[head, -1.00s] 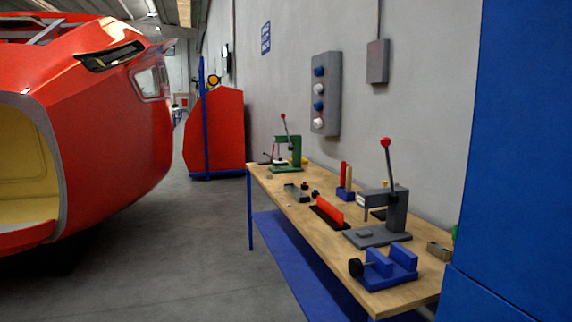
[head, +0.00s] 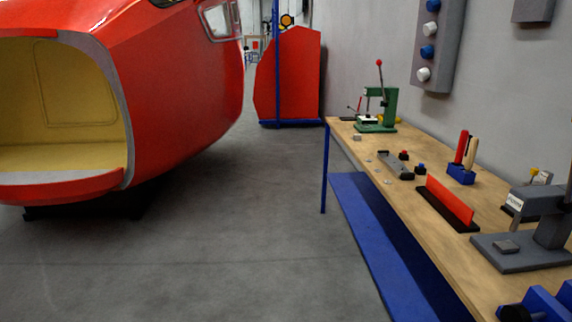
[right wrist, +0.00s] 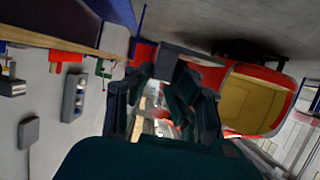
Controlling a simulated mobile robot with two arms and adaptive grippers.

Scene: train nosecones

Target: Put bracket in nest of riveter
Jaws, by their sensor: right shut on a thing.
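My right gripper (right wrist: 165,100) shows in the right wrist view as dark fingers, shut on a small pale metallic piece (right wrist: 160,128), which looks like the bracket. The fingers hide most of it. It is held in the air, away from the bench. Two hand-lever presses stand on the bench in the head view: a green one (head: 378,112) with a red knob at the far end, and a grey one (head: 540,218) with a small block on its base, cut by the right edge. I cannot tell which is the riveter, and no nest is clear. My left gripper is not in view.
The wooden bench (head: 420,215) runs along the wall. It carries a red plate in a dark stand (head: 448,203), a blue holder (head: 461,174) and a blue fixture (head: 540,305). A large red nosecone (head: 180,95) stands at left. The grey floor between is clear.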

